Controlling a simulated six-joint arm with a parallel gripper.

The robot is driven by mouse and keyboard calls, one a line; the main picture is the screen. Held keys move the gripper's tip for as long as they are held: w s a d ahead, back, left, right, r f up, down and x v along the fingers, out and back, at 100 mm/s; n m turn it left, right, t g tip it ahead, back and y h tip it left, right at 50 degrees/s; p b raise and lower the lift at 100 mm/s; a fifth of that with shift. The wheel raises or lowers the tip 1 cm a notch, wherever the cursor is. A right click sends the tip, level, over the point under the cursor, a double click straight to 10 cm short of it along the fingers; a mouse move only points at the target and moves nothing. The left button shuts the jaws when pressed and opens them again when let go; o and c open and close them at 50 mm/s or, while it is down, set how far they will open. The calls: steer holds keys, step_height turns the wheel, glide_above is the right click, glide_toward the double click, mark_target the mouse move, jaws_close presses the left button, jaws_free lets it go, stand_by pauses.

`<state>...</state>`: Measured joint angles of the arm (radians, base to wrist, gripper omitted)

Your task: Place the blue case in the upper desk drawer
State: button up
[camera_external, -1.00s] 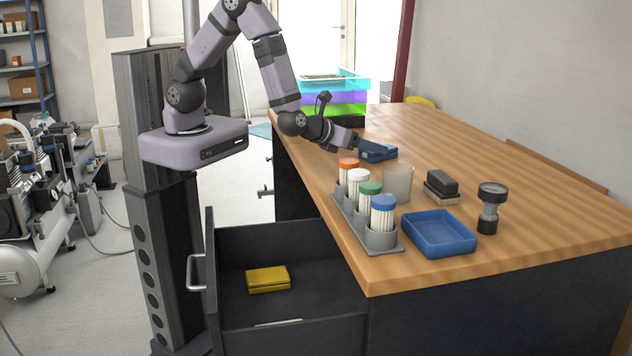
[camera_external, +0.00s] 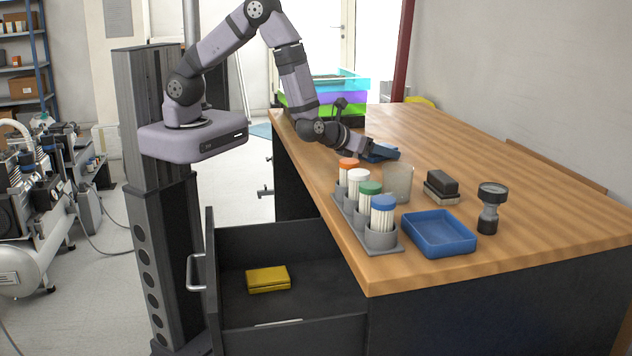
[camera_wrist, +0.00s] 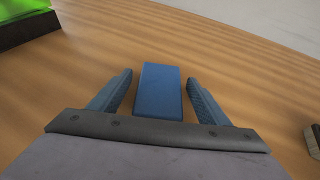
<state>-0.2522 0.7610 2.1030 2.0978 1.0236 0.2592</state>
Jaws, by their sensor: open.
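The blue case (camera_wrist: 159,89) lies on the wooden desk. In the wrist view it sits between the two fingers of my gripper (camera_wrist: 160,92), with a gap on each side. My gripper is open and low over the desk. In the external view my gripper (camera_external: 374,151) is at the case (camera_external: 384,152) and partly hides it. The upper desk drawer (camera_external: 325,270) is pulled out at the desk's near left end. A yellow case (camera_external: 268,279) lies inside it, with bare floor around it.
A rack of several capped tubes (camera_external: 367,212), a clear cup (camera_external: 397,182), a blue tray (camera_external: 440,232), a dark block (camera_external: 441,184) and a gauge (camera_external: 490,205) stand on the near desk. Stacked coloured trays (camera_external: 335,98) stand at the back left.

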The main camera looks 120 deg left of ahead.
steer(key=c, duration=1.3)
steer(key=shift+o, duration=0.2)
steer(key=shift+r, duration=0.1)
step_height(320, 180, up, 10)
steer(key=shift+f+b, duration=0.1)
steer(key=shift+b, duration=0.25)
steer(key=shift+r+p, duration=2.1)
steer(key=shift+r, duration=0.05)
